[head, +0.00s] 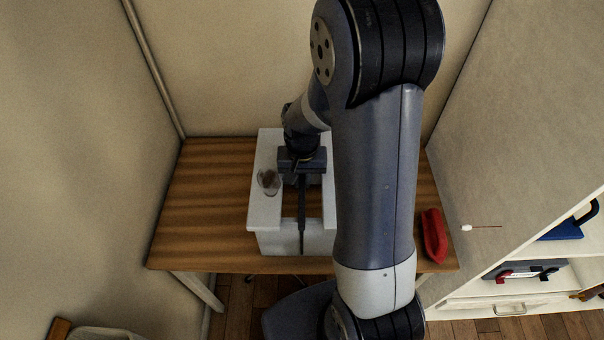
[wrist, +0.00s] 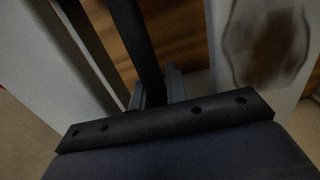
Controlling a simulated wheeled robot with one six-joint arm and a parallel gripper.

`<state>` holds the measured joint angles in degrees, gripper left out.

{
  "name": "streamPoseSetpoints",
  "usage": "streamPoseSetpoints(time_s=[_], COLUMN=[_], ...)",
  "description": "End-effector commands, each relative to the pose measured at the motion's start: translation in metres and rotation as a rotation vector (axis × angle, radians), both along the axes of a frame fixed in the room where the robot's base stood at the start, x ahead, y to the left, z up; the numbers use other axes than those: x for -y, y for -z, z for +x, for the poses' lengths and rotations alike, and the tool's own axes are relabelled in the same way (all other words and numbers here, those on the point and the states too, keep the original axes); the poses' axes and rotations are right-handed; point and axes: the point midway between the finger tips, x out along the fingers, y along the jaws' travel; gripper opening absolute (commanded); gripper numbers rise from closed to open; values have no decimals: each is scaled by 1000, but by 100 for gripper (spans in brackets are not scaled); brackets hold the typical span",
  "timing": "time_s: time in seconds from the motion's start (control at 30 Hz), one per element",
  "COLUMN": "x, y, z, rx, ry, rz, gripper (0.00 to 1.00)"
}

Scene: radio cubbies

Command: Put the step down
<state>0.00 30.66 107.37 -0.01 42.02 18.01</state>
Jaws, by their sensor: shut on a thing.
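The white step (head: 264,205) is over the wooden table in the head view, with a pale top on both sides of an open middle. A dark bar (head: 302,228) runs along that middle. My gripper (head: 302,180) is above the open middle and shut on the dark bar, which I take as the step's handle. In the wrist view the bar (wrist: 136,40) passes between my fingers (wrist: 158,92). The step looks level, but I cannot tell whether its underside touches the table. My arm hides part of its right side.
The wooden table (head: 205,205) has free room at left. A brown, see-through round thing or stain (head: 268,181) is on the step's left top. A red object (head: 433,236) lies at the table's right edge. White cubbies (head: 470,290) with several objects stand at right.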

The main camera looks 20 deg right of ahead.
Motion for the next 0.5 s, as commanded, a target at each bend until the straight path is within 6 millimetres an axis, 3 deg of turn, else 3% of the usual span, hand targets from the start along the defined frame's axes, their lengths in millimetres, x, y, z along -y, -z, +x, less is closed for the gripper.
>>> streamPoseSetpoints(time_s=[0.27, 0.3, 0.5], x=[0, 0, 0], y=[2, 3, 2], z=[1, 0, 0], rx=[3, 1, 1], ry=[0, 0, 0], rz=[0, 0, 0], gripper=[0, 16, 32])
